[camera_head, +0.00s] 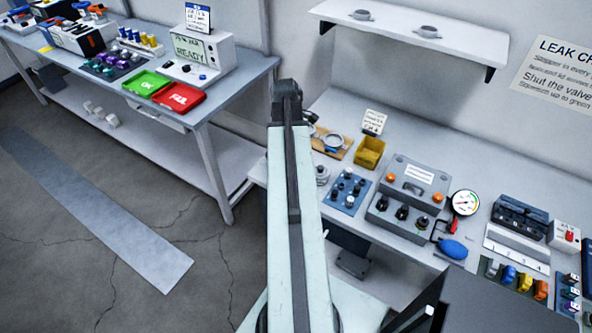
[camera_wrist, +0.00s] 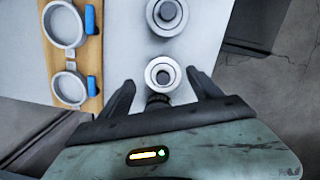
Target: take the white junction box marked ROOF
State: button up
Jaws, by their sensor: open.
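My gripper (camera_wrist: 160,79) is open and empty in the wrist view. One dark finger is on each side of a round white piece (camera_wrist: 162,73) with a dark centre hole, which lies at the fingertips. Contact cannot be told. A second similar round piece (camera_wrist: 167,16) lies just beyond it on the pale bench. In the head view one such white piece (camera_head: 322,173) shows right of my arm; my gripper is hidden behind the arm there. No ROOF marking is readable, so I cannot tell which thing is the junction box.
A wooden board (camera_wrist: 84,50) with two ring clamps lies left of the round pieces. A yellow bin (camera_head: 369,153), a blue tray of knobs (camera_head: 347,190) and a grey control box (camera_head: 413,178) crowd the bench.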

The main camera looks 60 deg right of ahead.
notch_tip(320, 180, down, 5)
jog(key=b, duration=0.5)
jog(key=shift+a+f, duration=0.15)
jog(key=shift+f, duration=0.05)
jog(key=shift+r, duration=0.2)
jog(key=c, duration=1.3)
jog(key=shift+r, duration=0.15)
jog(key=shift+c, duration=0.2)
notch_tip(320, 180, up, 10)
jog(key=p, duration=1)
